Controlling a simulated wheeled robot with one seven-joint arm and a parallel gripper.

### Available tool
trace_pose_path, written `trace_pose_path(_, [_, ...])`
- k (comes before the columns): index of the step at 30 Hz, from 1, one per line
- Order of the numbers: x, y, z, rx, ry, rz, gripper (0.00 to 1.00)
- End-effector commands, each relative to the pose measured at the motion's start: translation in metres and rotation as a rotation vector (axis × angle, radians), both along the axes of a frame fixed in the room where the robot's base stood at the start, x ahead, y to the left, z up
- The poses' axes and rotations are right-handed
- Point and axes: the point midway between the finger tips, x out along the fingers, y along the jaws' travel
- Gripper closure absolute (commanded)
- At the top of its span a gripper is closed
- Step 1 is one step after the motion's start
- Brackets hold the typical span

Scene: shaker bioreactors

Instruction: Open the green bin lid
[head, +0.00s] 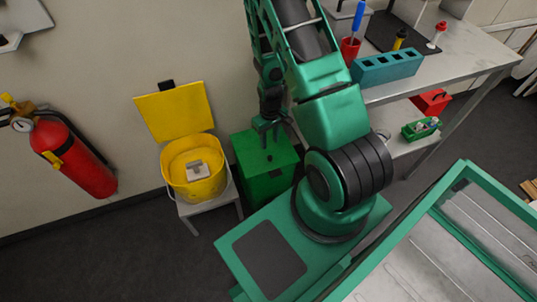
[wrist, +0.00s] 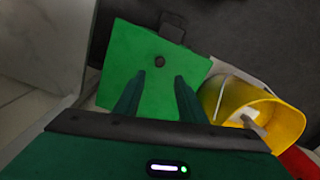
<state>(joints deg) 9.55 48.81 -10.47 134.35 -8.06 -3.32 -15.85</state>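The green bin (head: 267,180) stands on the floor against the wall, to the right of the yellow bin. Its green lid (head: 255,148) lies flat and closed on top. In the wrist view the lid (wrist: 150,72) fills the middle, with a small dark round knob (wrist: 159,61) on it. My gripper (head: 266,138) hangs over the lid, pointing down. In the wrist view my gripper (wrist: 160,80) has its two fingers apart with nothing between them, and the knob lies just beyond the fingertips. Whether a fingertip touches the lid is hard to tell.
A yellow bin (head: 192,170) with its lid raised stands on a low stool (head: 228,193) close beside the green bin. A red fire extinguisher (head: 75,155) hangs at the left. A metal bench (head: 450,57) with a blue rack (head: 387,67) is at the right.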

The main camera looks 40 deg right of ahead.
Motion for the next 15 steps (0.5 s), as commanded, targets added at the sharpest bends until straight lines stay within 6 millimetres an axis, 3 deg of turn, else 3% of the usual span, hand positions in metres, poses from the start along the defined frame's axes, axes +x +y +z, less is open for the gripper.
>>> trace_pose_path(15, [-0.001,0.000,-0.072,0.001,0.001,-0.001,0.63])
